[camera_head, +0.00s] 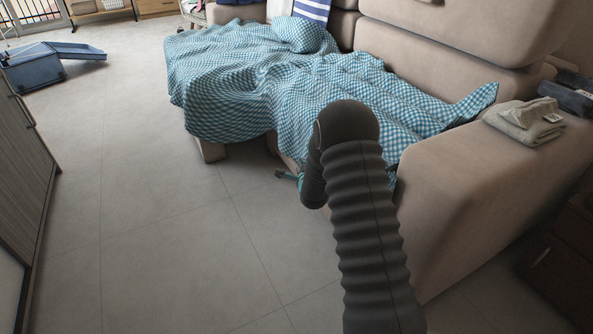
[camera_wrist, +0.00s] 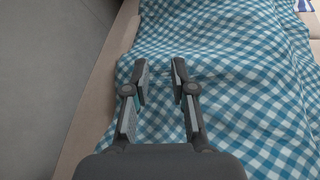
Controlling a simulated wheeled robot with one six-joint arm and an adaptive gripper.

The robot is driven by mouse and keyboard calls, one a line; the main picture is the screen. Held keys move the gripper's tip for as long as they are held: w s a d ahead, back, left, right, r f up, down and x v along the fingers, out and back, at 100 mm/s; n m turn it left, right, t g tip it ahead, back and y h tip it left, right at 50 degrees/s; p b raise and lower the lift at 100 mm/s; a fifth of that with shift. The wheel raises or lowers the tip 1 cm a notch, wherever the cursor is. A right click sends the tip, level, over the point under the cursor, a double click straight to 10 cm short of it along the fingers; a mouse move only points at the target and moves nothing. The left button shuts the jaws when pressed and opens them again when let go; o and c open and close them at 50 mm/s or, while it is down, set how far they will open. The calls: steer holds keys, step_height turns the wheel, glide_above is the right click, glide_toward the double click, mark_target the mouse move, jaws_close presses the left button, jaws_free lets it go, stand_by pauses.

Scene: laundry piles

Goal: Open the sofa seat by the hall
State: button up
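The beige sofa (camera_head: 460,195) runs along the right side in the head view. A blue-and-white checked cloth (camera_head: 240,85) covers most of its seat and hangs over the front edge. In the wrist view the same cloth (camera_wrist: 225,60) lies under my gripper (camera_wrist: 160,72), with a strip of bare beige seat edge (camera_wrist: 88,120) to its left. My gripper's two fingers are apart with nothing between them but cloth behind; contact with it cannot be told. In the head view my arm hides part of the sofa front and most of the gripper.
Folded beige cloth (camera_head: 527,122) and dark folded cloth (camera_head: 568,93) lie on the near armrest. A striped cloth (camera_head: 312,8) hangs on the backrest. An open blue case (camera_head: 35,68) sits on the floor at far left. A cabinet (camera_head: 22,165) borders the left. The tiled floor between is clear.

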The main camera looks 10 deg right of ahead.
step_height(320, 180, down, 9)
steer(key=m+t, duration=0.1)
steer(key=m, duration=0.2)
steer(key=x, duration=0.4)
steer(key=b+x, duration=0.1)
steer(key=x, duration=0.4)
steer(key=b+x, duration=0.1)
steer(key=x, duration=0.4)
steer(key=shift+w+r, duration=0.1)
steer(key=shift+r, duration=0.15)
jaws_close()
